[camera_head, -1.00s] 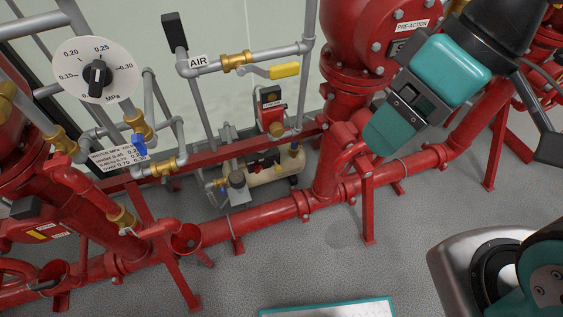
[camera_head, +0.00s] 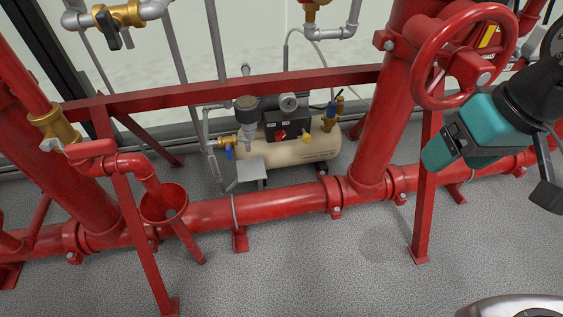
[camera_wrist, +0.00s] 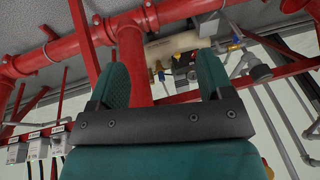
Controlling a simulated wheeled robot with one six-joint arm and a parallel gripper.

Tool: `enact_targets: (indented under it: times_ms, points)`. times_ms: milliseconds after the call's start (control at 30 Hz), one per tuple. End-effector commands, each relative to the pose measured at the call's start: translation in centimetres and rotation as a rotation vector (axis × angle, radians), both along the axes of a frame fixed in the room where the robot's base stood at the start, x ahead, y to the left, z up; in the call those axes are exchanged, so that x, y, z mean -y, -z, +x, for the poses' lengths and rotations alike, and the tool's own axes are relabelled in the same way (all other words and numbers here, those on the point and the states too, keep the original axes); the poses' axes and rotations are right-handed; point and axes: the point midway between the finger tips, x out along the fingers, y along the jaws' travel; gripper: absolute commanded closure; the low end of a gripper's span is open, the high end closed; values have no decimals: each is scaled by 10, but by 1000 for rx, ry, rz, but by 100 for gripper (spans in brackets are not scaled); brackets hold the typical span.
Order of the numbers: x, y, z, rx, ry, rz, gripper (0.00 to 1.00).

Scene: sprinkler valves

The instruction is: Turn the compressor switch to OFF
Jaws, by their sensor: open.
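The compressor has a tan tank (camera_head: 315,152) and stands on the floor behind the red pipe in the head view. A black switch box (camera_head: 290,122) sits on top of it with a small red switch (camera_head: 281,134); its setting is too small to read. In the wrist view the tan tank (camera_wrist: 170,46) shows beyond the fingers, with the dark box (camera_wrist: 184,70) beside it. My gripper (camera_head: 432,158) is to the right of the compressor in the head view, well apart from it. In the wrist view its two teal fingers (camera_wrist: 162,72) are spread and hold nothing.
A red upright pipe (camera_head: 385,120) and a red handwheel (camera_head: 420,50) stand between my gripper and the compressor in the head view. A red rail (camera_head: 225,93) and a low red pipe (camera_head: 265,203) cross the area. Grey floor (camera_head: 320,270) in front is clear.

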Motion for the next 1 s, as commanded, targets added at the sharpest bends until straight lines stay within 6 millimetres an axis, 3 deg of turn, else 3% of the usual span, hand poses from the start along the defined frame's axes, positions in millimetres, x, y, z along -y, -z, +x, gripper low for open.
enact_targets:
  times_ms: [33, 300, 500, 667, 767, 867, 1000]
  points:
    - [5, 47, 3, 0, 20, -9, 27]
    - [32, 171, 20, 21, 123, -67, 27]
    - [53, 252, 39, 57, 200, -133, 27]
    - [69, 308, 67, 123, 261, -217, 27]
    - [76, 344, 100, 223, 294, -311, 27]
    - [72, 355, 144, 383, 297, -414, 27]
    - [37, 356, 201, 661, 224, -517, 27]
